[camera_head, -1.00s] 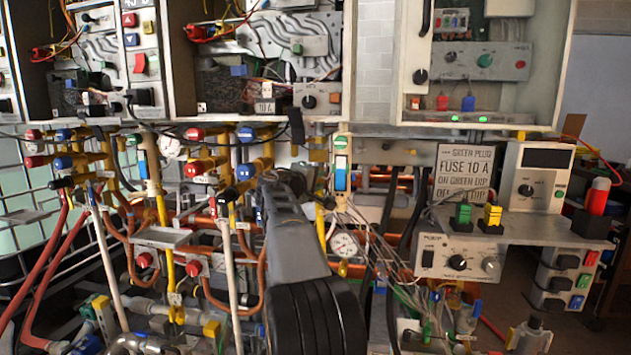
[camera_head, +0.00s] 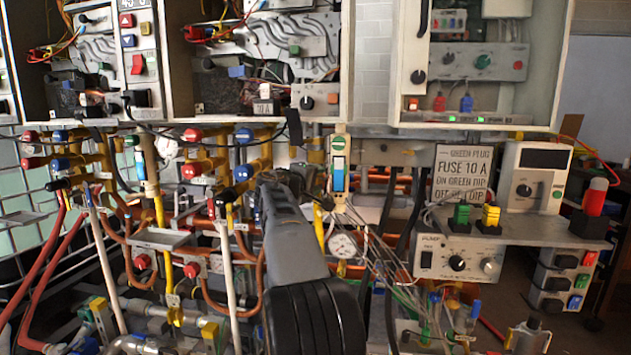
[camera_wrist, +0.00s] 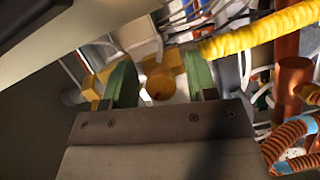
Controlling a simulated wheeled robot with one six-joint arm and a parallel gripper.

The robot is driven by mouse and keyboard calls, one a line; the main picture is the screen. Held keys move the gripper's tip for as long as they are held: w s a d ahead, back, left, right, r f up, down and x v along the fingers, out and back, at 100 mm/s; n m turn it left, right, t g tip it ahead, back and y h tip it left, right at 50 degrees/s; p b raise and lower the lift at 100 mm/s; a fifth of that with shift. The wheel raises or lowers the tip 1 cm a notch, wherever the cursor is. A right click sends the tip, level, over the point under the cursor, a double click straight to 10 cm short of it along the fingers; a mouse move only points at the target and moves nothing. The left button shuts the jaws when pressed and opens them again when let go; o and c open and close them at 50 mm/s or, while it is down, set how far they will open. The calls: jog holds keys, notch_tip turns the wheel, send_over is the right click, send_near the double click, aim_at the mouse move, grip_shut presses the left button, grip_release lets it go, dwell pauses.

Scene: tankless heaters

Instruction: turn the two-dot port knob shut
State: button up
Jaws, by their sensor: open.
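My gripper shows in the wrist view (camera_wrist: 162,88) with two green fingers spread apart. A round brass-yellow fitting (camera_wrist: 160,82) with a small reddish spot lies between or just beyond the fingertips; I see no contact. I cannot tell whether it is the two-dot port knob, as no dot marks are readable. In the head view my arm reaches into the pipework, and its end is hidden. Red knobs (camera_head: 193,135) and blue knobs (camera_head: 244,135) sit on yellow pipes to the left of my arm. No two-dot mark can be made out there.
A yellow corrugated hose (camera_wrist: 262,28) and copper pipe (camera_wrist: 292,88) crowd the right of the wrist view. Thin loose wires (camera_head: 385,265) and a round gauge (camera_head: 342,245) stand right of my arm. A white lever pipe (camera_head: 227,270) stands to its left.

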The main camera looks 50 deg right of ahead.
jog(key=s+a, duration=0.1)
jog(key=a, duration=0.6)
jog(key=shift+a+r, duration=0.2)
jog(key=shift+r, duration=0.1)
jog(key=shift+s, duration=0.15)
jog(key=s+a+f+n+t+h+p, duration=0.2)
jog(key=a+f+n+h+p, duration=0.15)
jog(key=a+n+p, duration=0.55)
jog(key=w+d+r+n+b, duration=0.1)
jog(key=d, duration=0.6)
jog(key=w+d+r+b, duration=0.1)
jog(key=w+d, duration=0.1)
jog(key=d, duration=0.6)
jog(key=shift+r+n, duration=0.35)
jog(key=shift+n, duration=0.05)
jog(key=shift+c, duration=0.2)
jog(key=shift+a+b, duration=0.1)
jog(key=shift+b, duration=0.25)
jog(key=c, duration=0.9)
